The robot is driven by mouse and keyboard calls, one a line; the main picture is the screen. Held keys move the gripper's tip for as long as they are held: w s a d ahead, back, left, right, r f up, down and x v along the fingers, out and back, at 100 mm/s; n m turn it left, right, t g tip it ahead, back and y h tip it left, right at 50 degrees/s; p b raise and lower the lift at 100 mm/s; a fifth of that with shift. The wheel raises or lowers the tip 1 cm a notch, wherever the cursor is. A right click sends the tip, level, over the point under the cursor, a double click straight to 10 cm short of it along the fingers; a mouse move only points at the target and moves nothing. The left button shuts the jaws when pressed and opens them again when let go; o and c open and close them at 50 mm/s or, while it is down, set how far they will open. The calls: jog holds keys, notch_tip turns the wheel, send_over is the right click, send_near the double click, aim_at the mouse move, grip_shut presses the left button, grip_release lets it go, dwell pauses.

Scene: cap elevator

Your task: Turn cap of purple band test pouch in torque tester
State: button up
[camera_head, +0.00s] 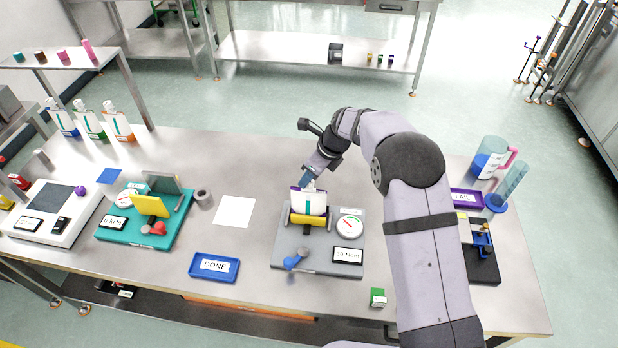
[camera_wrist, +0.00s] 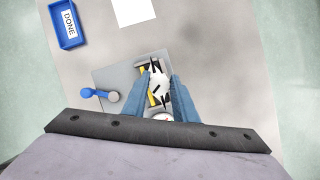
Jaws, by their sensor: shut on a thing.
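The test pouch (camera_head: 312,207), white with a purple strip at its top, stands upright between the yellow jaws of the torque tester (camera_head: 283,258). The tester is a grey plate with a round dial (camera_head: 349,227), a readout label and a blue lever (camera_head: 296,262). My gripper (camera_head: 309,182) comes down from above onto the pouch top; the head view mostly hides the cap. In the wrist view its two blue fingers (camera_wrist: 156,84) straddle the round white cap (camera_wrist: 157,80), shut on it. The tester plate (camera_wrist: 112,78) and lever (camera_wrist: 90,93) also show there.
A blue DONE tray (camera_head: 213,267) and a white sheet (camera_head: 234,212) lie left of the tester. A teal clamp fixture (camera_head: 130,231) stands further left. A small green box (camera_head: 378,297) sits near the front edge. A purple tray (camera_head: 466,198) and pitcher (camera_head: 488,160) stand right of my arm.

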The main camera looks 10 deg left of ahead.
jog(key=shift+m, duration=0.4)
jog(key=o, duration=0.9)
jog(key=shift+r, duration=0.15)
jog(key=p+v, duration=0.4)
jog(key=v, duration=0.1)
jog(key=shift+s+d+r, duration=0.1)
jog(key=shift+s+r, duration=0.1)
jog(key=shift+r, duration=0.1)
